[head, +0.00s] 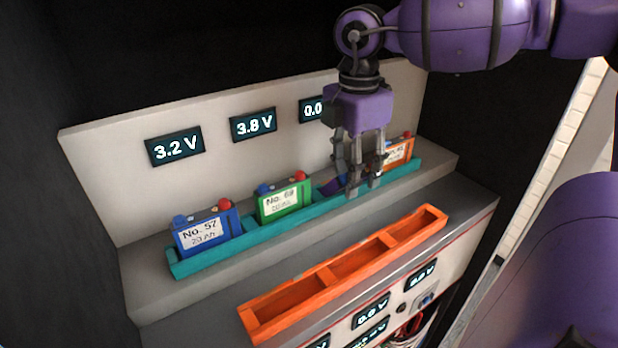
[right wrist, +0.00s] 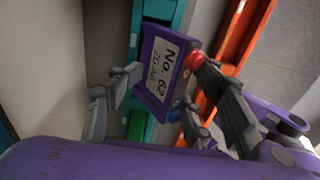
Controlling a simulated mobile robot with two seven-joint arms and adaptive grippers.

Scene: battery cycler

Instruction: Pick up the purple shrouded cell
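The purple cell (right wrist: 158,75), labelled No. 62, shows in the right wrist view between the fingers of my right gripper (right wrist: 168,72), its label toward the camera. One finger is at its left edge, the other beside its red terminal (right wrist: 194,60); I cannot tell whether they touch it. In the head view my right gripper (head: 362,188) is low over the teal tray (head: 275,226), between the green and orange cells. Only a low, slanted part of the purple cell (head: 329,187) shows there, the rest hidden by the fingers. My left gripper is not in view.
A blue cell (head: 205,233) and a green cell (head: 284,202) stand left of the gripper; an orange cell (head: 401,150) stands close to its right. An empty orange tray (head: 325,275) lies in front. A pale display panel (head: 105,165) rises behind.

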